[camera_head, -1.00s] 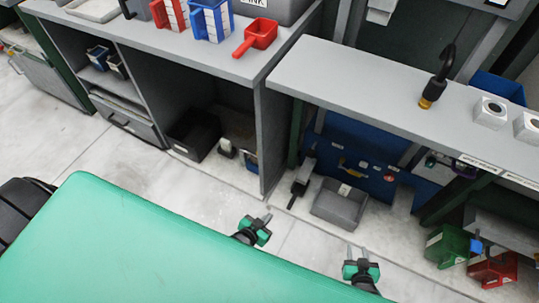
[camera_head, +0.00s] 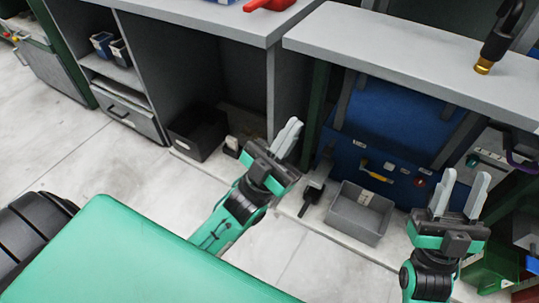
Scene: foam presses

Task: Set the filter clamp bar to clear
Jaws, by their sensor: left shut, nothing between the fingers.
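A blue machine (camera_head: 345,150) stands under the right bench. A small yellow lever (camera_head: 378,172) and a red button (camera_head: 419,182) are on its front, among small white labels. Which part is the filter clamp bar, and any clear mark, I cannot tell at this size. My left gripper (camera_head: 288,138) is shut and empty, left of the blue machine and in front of the bench leg in the picture. My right gripper (camera_head: 459,194) is open and empty, to the right of and below the red button in the picture.
A grey bin (camera_head: 360,212) sits on the floor before the blue machine. A black hose with a brass tip (camera_head: 484,66) hangs over the right bench top (camera_head: 400,58). Green bins (camera_head: 490,270) stand at lower right. Open floor (camera_head: 275,250) lies between my arms.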

